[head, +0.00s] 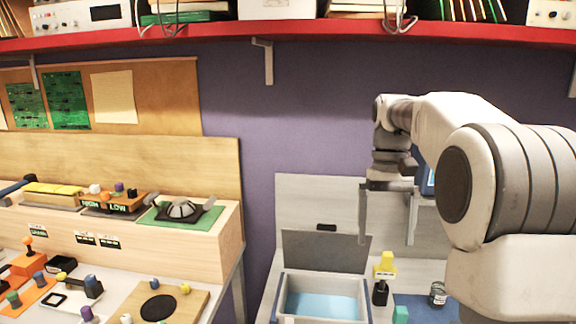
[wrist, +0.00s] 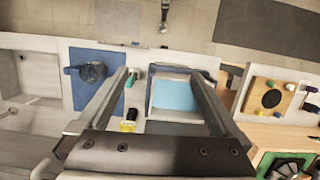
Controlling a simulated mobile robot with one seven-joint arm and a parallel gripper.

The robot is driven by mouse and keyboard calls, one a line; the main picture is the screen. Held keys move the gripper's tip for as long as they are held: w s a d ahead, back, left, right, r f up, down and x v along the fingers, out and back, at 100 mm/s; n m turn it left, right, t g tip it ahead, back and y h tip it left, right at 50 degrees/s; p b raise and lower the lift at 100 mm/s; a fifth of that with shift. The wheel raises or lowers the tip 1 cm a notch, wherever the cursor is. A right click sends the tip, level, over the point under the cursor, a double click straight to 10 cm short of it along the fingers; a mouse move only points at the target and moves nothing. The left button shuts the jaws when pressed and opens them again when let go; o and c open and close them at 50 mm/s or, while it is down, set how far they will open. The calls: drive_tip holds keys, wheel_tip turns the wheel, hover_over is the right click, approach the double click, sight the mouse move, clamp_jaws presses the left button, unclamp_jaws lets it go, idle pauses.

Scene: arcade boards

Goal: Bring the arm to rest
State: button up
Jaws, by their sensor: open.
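My gripper (head: 387,215) hangs from my raised arm on the right side of the head view, fingers pointing down. Its two fingers are spread apart with nothing between them. In the wrist view, my gripper (wrist: 166,75) is open above a grey bin (head: 324,283) with a light blue inside and a raised lid. The bin (wrist: 148,98) shows between the fingers, well below them. No object touches the fingers.
A yellow-topped black bottle (head: 380,292) and a small jar (head: 437,294) on a blue mat stand right of the bin. A wooden bench (head: 235,235) with coloured knobs is at left. A red shelf (head: 300,29) runs overhead. Open air surrounds the gripper.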

drive_tip(key=s+a+r+t+b, duration=0.1)
drive_tip(key=s+a+t, duration=0.25)
drive_tip(key=s, duration=0.85)
drive_tip(key=s+a+f+n+t+b, duration=0.1)
drive_tip(key=s+f+t, duration=0.4)
drive_tip(key=s, duration=0.5)
drive_tip(key=shift+s+a+f, duration=0.2)
drive_tip(key=shift+f, duration=0.75)
idle(0.5)
